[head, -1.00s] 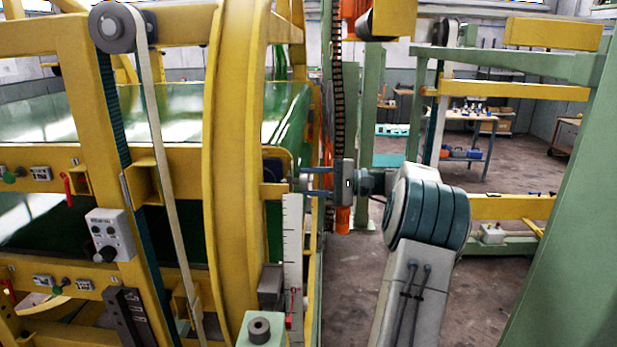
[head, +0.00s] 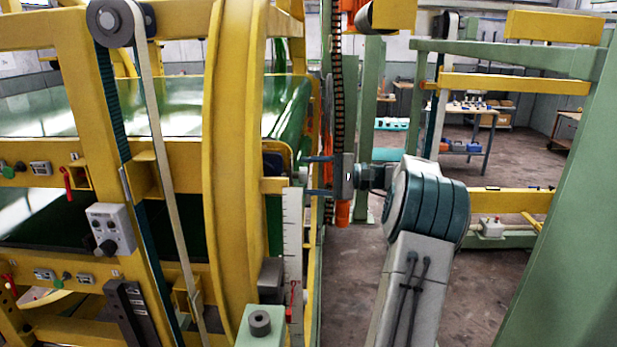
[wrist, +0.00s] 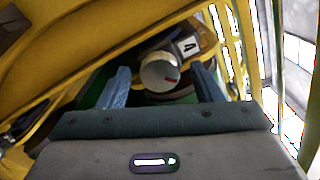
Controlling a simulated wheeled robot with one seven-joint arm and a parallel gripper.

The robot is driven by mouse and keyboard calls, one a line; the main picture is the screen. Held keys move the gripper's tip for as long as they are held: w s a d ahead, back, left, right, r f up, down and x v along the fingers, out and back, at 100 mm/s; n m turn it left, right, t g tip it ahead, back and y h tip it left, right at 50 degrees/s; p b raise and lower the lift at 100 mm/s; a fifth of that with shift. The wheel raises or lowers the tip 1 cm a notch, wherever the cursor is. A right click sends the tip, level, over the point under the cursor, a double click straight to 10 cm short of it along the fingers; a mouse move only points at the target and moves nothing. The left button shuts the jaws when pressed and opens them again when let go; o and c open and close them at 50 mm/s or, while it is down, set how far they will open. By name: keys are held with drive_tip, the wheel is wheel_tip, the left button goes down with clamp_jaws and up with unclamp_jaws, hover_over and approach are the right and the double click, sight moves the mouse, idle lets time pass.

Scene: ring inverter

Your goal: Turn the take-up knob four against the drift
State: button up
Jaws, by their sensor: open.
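My gripper (wrist: 158,85) is open, with one blue finger on each side of the knob and gaps between fingers and knob. I cannot tell how deep the knob lies between them. In the head view my gripper (head: 320,174) points left at the yellow frame, by the edge of the ring; the knob is hard to make out there.
The large yellow ring (head: 235,170) and a white graduated scale (head: 292,250) stand close left of my gripper. An orange and black vertical column (head: 338,90) is right behind it. A green post (head: 560,200) stands at the right.

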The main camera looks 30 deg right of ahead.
drive_tip(key=b+v, duration=0.3)
drive_tip(key=v, duration=1.1)
drive_tip(key=shift+w+a, duration=0.1)
drive_tip(key=s+a+g+h+p, duration=0.2)
drive_tip(key=s+a+g+h, duration=0.2)
drive_tip(key=a, duration=0.3)
drive_tip(key=s+a+n+g+h+p, duration=0.1)
drive_tip(key=s+a+g+h, duration=0.25)
drive_tip(key=a, duration=0.25)
drive_tip(key=s+a+g+h+p, duration=0.2)
drive_tip(key=s+a+g+h, duration=0.15)
drive_tip(key=a, duration=0.35)
drive_tip(key=shift+s+a+f+n+t+h+b, duration=0.15)
drive_tip(key=shift+s+a+f+n+t+h, duration=0.5)
drive_tip(key=shift+s+a+f+n, duration=1.75)
drive_tip(key=shift+s+a+f+n+t+h+b, duration=0.15)
drive_tip(key=shift+a+f+n+t+h, duration=0.65)
drive_tip(key=shift+a, duration=3.35)
drive_tip(key=shift+s+a+f+n+t+h+b, duration=0.2)
drive_tip(key=shift+s+a+f+n+t, duration=0.85)
drive_tip(key=shift+a+f+n, duration=1.65)
